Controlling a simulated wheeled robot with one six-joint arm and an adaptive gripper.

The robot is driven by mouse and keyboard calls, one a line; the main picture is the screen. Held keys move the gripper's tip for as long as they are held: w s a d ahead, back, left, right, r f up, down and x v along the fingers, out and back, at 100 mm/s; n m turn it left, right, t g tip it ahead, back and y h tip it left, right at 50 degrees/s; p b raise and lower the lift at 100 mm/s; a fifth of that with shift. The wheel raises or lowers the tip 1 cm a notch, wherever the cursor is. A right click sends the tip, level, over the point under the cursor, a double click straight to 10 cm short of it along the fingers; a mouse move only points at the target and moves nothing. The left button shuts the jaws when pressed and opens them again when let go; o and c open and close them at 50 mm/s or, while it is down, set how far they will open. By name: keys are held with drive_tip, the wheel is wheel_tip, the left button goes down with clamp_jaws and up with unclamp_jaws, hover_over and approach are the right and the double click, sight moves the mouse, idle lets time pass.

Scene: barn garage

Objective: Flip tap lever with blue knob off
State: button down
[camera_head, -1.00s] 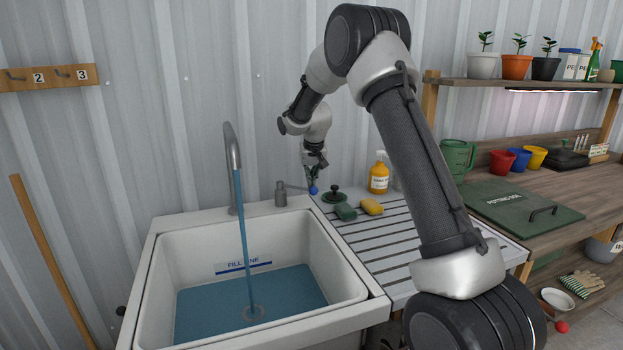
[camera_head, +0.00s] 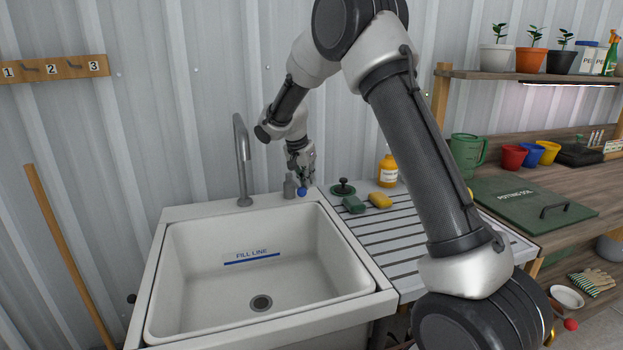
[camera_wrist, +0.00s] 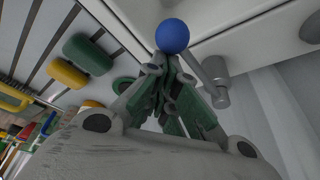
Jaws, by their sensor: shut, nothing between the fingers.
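The tap lever's blue knob (camera_head: 302,191) is on the sink's back rim, just right of the grey valve body (camera_head: 289,187). In the wrist view the blue knob (camera_wrist: 172,36) is large, at the end of a short lever from the valve body (camera_wrist: 215,82). My gripper (camera_head: 308,182) is shut and empty, pointing down right beside the knob. In the wrist view its green-padded fingertips (camera_wrist: 166,68) are together close to the knob; I cannot tell if they touch it. The tap spout (camera_head: 242,150) has no water stream, and the sink (camera_head: 185,310) shows no water.
A green sponge (camera_head: 354,204), a yellow sponge (camera_head: 380,201), a dark green round plug-like item (camera_head: 343,187) and a yellow bottle (camera_head: 387,172) stand on the drainboard right of my gripper. The corrugated wall (camera_head: 200,90) is close behind the tap.

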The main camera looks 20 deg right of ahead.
drive_tip(key=shift+s+a, duration=0.1)
drive_tip(key=shift+a, duration=0.3)
idle(0.3)
